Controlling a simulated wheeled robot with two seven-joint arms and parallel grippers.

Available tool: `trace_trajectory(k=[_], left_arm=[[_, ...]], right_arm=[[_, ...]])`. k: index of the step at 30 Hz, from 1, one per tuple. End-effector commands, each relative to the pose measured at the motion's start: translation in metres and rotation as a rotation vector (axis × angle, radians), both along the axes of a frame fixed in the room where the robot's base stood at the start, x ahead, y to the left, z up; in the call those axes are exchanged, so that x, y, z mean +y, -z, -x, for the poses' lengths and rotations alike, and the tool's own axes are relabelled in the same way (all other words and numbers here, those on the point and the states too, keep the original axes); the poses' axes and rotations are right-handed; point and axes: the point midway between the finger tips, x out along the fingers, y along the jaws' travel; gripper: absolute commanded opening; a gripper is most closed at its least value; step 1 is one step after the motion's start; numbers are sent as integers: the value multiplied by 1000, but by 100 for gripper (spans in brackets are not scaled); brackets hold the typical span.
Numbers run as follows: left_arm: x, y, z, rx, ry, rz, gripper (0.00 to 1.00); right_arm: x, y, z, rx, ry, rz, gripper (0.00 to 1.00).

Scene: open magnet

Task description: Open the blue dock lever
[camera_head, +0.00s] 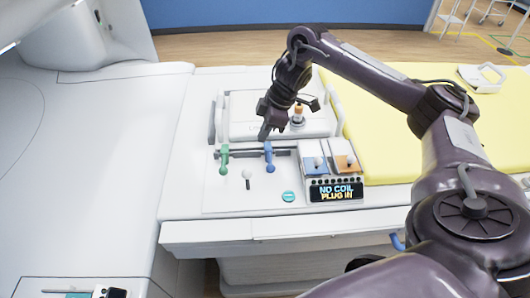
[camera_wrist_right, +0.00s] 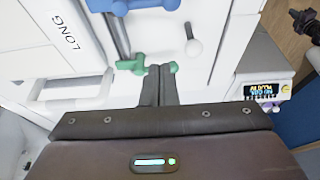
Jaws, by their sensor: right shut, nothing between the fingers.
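The blue dock lever (camera_head: 268,155) stands on the white dock panel, with its rounded blue handle at the near end. My right gripper (camera_head: 263,134) is just beyond and above it in the head view, fingers pointing down, shut and empty. I cannot tell whether it touches the lever. In the right wrist view the shut fingertips (camera_wrist_right: 160,70) overlap green parts (camera_wrist_right: 132,65), and a blue part (camera_wrist_right: 132,6) shows at the top edge. A green lever (camera_head: 224,158) stands left of the blue one. My left gripper is not in view.
A white knob (camera_head: 247,174) and a teal disc (camera_head: 289,197) lie nearer on the panel. Blue and orange modules (camera_head: 345,156) and a "NO COIL PLUG IN" display (camera_head: 336,191) are to the right. An orange-topped post (camera_head: 298,113) stands behind. A yellow pad (camera_head: 385,150) lies right.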

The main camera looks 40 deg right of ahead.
Motion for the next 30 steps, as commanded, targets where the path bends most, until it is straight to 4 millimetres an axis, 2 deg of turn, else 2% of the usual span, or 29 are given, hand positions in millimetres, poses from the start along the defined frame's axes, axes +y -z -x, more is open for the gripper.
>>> trace_trajectory(k=[5, 10, 13, 17, 21, 30], left_arm=[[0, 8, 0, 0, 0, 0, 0], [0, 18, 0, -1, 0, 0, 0], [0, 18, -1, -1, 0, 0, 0], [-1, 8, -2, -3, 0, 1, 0], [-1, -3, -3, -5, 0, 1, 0], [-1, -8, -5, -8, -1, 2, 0]], right_arm=[[7, 21, -3, 4, -1, -3, 0], [18, 55, -8, 6, -1, -5, 0], [24, 74, -12, 6, -1, -4, 0], [31, 93, -17, 5, -1, -2, 0], [9, 95, -5, 2, 2, 4, 0], [-4, 101, 3, -1, -2, 2, 0]])
